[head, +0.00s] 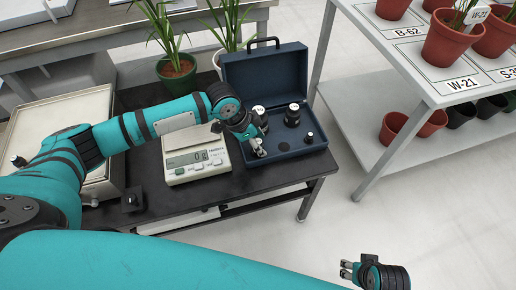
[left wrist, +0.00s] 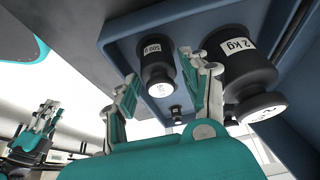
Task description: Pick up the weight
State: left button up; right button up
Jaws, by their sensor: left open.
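A smaller weight (head: 309,137) is near the case's right side. My left gripper (head: 260,152) is open and empty over the case's left part. In the left wrist view the 500 g weight shows between its fingertips, contact not visible. My right gripper (head: 346,269) hangs above the floor, away from the case.
A scale (head: 197,158) reading 0 g stands left of the case. A pale tray (head: 85,125) is at the left. Potted plants (head: 177,72) stand behind. A rack (head: 440,70) with labelled pots is at the right. The floor between is clear.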

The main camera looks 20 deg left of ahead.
pick_arm(q)
jog(key=shift+c, duration=0.4)
grip_shut()
jog(key=shift+r, duration=0.1)
